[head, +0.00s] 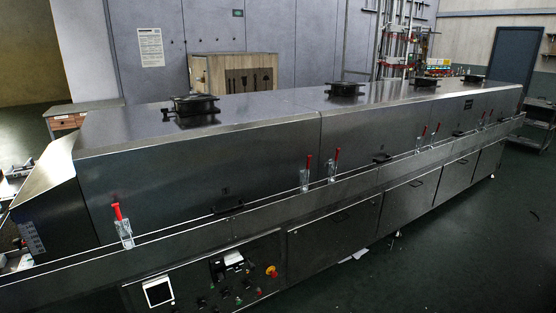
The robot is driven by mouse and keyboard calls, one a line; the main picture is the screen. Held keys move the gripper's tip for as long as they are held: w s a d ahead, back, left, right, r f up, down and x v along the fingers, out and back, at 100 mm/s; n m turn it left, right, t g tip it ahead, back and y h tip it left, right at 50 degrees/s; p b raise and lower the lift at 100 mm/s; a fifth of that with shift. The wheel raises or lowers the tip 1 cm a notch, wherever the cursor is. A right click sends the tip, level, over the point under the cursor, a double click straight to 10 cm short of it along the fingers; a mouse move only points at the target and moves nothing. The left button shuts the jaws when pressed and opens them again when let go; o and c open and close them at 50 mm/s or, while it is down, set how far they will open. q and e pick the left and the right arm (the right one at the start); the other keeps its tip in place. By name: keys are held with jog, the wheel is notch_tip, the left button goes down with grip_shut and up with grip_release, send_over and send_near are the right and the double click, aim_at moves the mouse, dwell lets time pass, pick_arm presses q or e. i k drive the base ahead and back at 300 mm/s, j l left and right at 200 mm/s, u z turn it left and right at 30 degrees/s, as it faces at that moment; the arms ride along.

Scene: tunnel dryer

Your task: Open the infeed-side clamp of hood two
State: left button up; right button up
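The tunnel dryer is a long metal machine with a row of hoods on top. The nearest hood (200,165) fills the left. A seam divides it from the second hood from the left (375,135). Red-handled clamps line the hoods' lower front edge: one at the far left (122,226), a pair either side of the seam, left (306,174) and right (333,166), and another pair farther along (421,138). Their red handles stand roughly upright. Which end is the infeed cannot be told for certain. Neither gripper is in view.
A control panel with a small screen (158,291) and a red knob (271,271) is on the lower front. Black fittings (194,104) sit on the hood tops. A wooden cabinet (205,75) stands behind. The floor (450,245) at the right is mostly clear.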

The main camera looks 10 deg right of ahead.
aim_at(335, 164)
jog(key=i+z, duration=0.4)
jog(key=z, duration=0.3)
jog(key=i+z, duration=0.2)
jog(key=i, duration=2.25)
